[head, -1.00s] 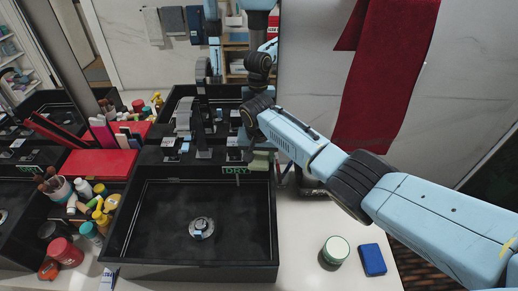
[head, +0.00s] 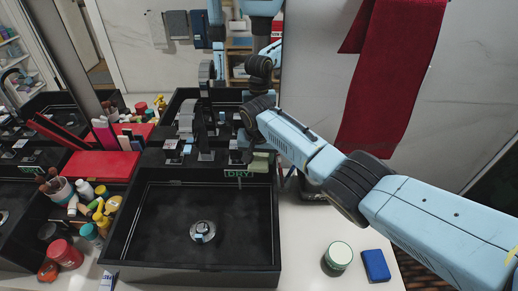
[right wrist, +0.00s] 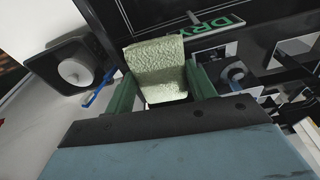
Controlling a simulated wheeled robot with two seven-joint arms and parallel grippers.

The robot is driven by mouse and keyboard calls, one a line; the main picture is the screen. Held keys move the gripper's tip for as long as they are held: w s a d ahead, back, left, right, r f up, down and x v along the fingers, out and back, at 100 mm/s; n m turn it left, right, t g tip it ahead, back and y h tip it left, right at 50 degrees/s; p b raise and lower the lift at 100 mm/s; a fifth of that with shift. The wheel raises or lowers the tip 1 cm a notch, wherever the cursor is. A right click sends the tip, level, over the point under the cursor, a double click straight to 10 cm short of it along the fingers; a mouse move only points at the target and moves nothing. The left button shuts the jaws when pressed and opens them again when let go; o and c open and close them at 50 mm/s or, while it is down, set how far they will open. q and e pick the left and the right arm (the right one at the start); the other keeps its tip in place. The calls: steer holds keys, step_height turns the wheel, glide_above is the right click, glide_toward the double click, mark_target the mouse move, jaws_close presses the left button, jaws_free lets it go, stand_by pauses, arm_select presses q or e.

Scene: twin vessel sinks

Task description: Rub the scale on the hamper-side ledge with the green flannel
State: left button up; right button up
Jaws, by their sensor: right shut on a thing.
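The green flannel (right wrist: 158,72), pale yellow-green and folded, is clamped between the dark green fingers of my right gripper (right wrist: 160,85). In the head view, the flannel (head: 261,162) shows as a small pale patch at the back right corner of the near black sink (head: 160,222), beside the green DRY label (head: 239,174). The label (right wrist: 222,22) lies just beyond the flannel in the right wrist view. I cannot make out the scale, and contact under the flannel is hidden. My left gripper is not in view.
A tap and fittings (head: 205,140) stand behind the near sink. Bottles and jars (head: 95,215) crowd its left side. A red towel (head: 390,75) hangs at the back right.

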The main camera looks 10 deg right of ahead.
steer(key=shift+s+p, duration=0.3)
steer(key=shift+w+d+f+b, duration=0.1)
steer(key=shift+w+f+b, duration=0.1)
steer(key=shift+b, duration=0.25)
steer(key=shift+w+d+b, duration=0.5)
steer(key=shift+w+b, duration=0.2)
steer(key=shift+b, duration=0.55)
steer(key=shift+s+p, duration=0.45)
steer(key=shift+p, duration=0.75)
steer(key=shift+s+a+r+p, duration=0.15)
steer(key=shift+s+p, duration=0.5)
steer(key=shift+p, duration=0.4)
steer(key=shift+f, duration=0.2)
steer(key=shift+s, duration=0.1)
steer(key=shift+r, duration=0.1)
